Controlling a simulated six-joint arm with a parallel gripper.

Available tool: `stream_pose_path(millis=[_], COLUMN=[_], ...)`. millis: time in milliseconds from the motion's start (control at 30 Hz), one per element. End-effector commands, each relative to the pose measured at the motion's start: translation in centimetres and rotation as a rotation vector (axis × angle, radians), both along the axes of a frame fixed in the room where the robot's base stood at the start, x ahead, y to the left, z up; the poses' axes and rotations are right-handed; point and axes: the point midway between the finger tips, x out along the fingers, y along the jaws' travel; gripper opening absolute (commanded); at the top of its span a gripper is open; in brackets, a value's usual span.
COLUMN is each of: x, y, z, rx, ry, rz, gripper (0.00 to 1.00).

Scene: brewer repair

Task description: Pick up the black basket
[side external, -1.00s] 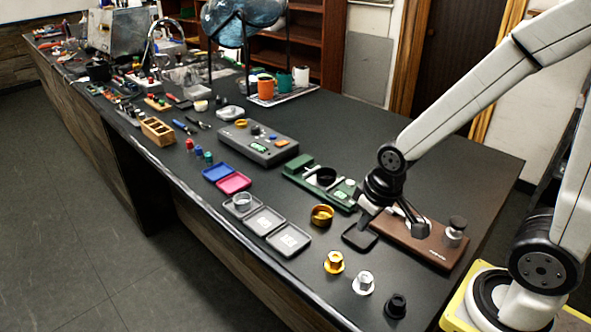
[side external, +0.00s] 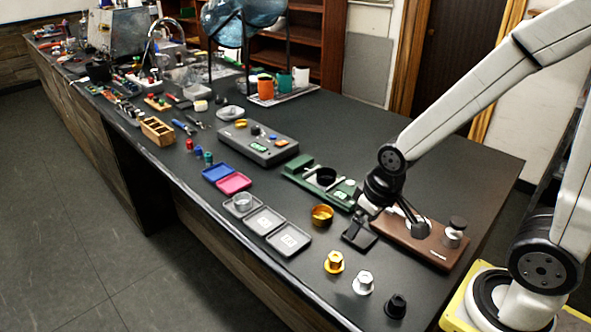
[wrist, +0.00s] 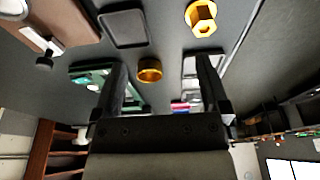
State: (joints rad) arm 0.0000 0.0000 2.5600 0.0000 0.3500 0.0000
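The black basket (side external: 326,176) is a round dark cup sitting in the green fixture (side external: 293,173). My gripper (side external: 357,226) is to the right of it and nearer the front, low by the small black tray (side external: 358,241). In the wrist view my gripper (wrist: 161,62) has its two fingers wide apart with nothing held. The gold basket (wrist: 150,70) shows between the fingers, farther off. The green fixture (wrist: 88,76) is partly behind the left finger, and I cannot make out the black basket there. The gold basket also stands in the side view (side external: 322,215).
A brown stand (side external: 425,244) with a tamper (side external: 455,232) is right of my gripper. Gold (side external: 334,262), silver (side external: 363,283) and black (side external: 396,306) hex pieces line the front edge.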

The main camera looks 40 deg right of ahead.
Motion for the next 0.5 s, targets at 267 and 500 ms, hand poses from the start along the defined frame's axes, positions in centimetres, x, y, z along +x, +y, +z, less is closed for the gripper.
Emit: stream_pose_path(millis=[267,500], x=[0.1,2.1], y=[0.0,-0.7], z=[0.0,0.3], rx=[0.0,-0.009], ry=[0.0,0.016], rz=[0.001,0.021], gripper=[1.0,1.0])
